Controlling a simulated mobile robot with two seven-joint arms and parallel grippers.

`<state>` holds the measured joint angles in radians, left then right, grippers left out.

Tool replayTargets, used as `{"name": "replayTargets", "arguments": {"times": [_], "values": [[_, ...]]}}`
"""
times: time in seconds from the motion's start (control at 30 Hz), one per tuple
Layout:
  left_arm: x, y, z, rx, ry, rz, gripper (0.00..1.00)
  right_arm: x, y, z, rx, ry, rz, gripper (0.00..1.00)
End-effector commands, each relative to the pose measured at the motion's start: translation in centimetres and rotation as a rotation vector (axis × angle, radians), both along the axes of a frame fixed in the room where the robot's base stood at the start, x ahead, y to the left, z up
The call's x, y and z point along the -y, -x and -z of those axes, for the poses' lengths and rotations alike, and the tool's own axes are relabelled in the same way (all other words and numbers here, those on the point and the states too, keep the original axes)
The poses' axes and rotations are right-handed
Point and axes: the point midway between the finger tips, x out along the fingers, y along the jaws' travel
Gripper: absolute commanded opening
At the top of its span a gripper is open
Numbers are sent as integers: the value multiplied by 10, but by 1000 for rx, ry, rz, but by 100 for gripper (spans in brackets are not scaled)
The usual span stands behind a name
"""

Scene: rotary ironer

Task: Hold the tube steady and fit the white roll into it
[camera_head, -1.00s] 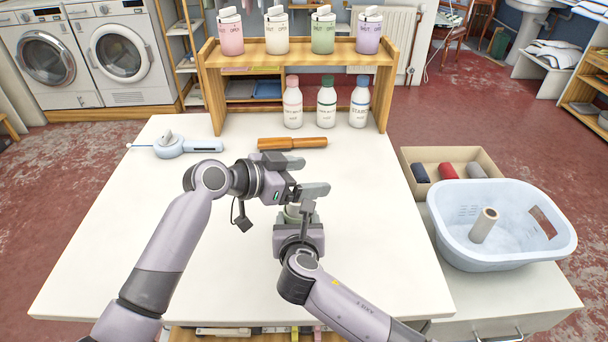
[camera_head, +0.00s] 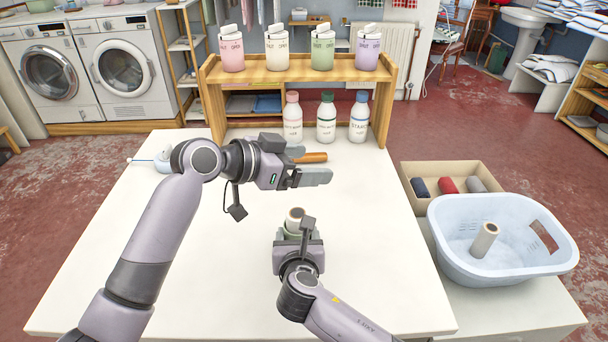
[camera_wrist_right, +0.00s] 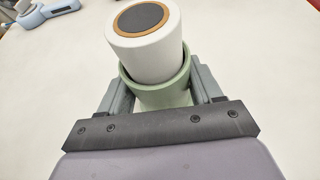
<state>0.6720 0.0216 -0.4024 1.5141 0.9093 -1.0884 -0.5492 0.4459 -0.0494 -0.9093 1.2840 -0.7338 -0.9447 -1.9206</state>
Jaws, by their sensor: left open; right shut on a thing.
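The white roll (camera_head: 295,216), with a brown ring and dark centre on its end, stands in the pale green tube (camera_wrist_right: 165,92). In the right wrist view the roll (camera_wrist_right: 150,58) leans a little to the left and sticks out well above the tube's rim. The roll's lower part is hidden inside the tube. My right gripper (camera_head: 297,236) is shut on the tube, one finger on each side, and holds it upright at the table. My left gripper (camera_head: 312,165) is open and empty, apart from the roll and beyond it.
The white table (camera_head: 380,260) is mostly clear. An orange-brown handle (camera_head: 314,157) lies behind my left gripper, partly hidden. Bottles stand under a wooden shelf (camera_head: 300,68) at the back. A blue basket (camera_head: 500,265) with another roll (camera_head: 484,240) and a cardboard box (camera_head: 407,163) are at right.

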Motion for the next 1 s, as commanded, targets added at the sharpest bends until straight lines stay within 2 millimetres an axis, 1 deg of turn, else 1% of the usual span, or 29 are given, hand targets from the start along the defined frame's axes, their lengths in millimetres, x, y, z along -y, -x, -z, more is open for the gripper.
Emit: {"name": "replayTargets", "arguments": {"times": [0.37,0.4,0.47,0.5,0.83,1.0], "values": [[0,0,0,-1,-1,0,82,0,0,0,1,0,0,28],[0,0,0,-1,-1,0,82,0,0,-1,1,0,0,68],[0,0,0,-1,-1,0,82,0,0,0,1,0,0,87],[0,0,0,-1,-1,0,82,0,0,0,1,0,0,94],[0,0,0,-1,-1,0,82,0,1,-1,0,0,0,94],[0,0,0,-1,-1,0,82,0,12,-4,0,-1,-1,94]]}}
